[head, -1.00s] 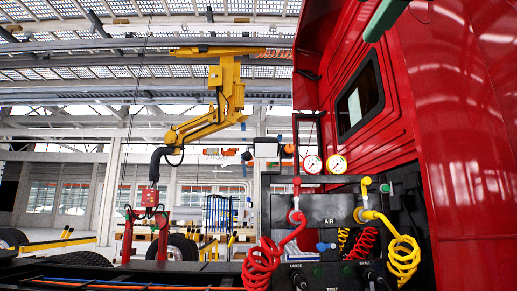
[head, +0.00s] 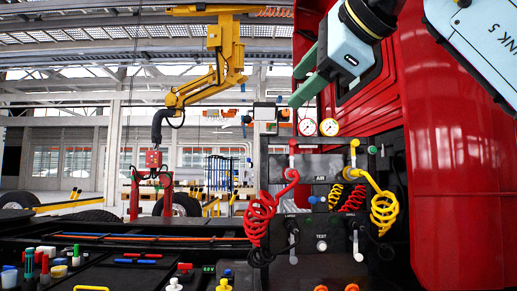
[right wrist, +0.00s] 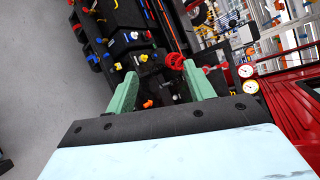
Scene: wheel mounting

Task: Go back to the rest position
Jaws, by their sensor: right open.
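My right gripper (head: 304,80) shows at the upper right of the head view, in front of the red truck cab (head: 445,150). Its two green fingers are spread apart with nothing between them, and they point left. In the right wrist view the same open fingers (right wrist: 160,95) are seen from behind, with the dark air panel beyond them. My left gripper is in neither view.
Below the gripper stands the air panel (head: 320,215) with a red coiled hose (head: 262,215), a yellow coiled hose (head: 385,210) and two gauges (head: 318,127). Colored valves and caps line the truck frame (head: 120,245). A yellow lifting arm (head: 215,80) hangs behind.

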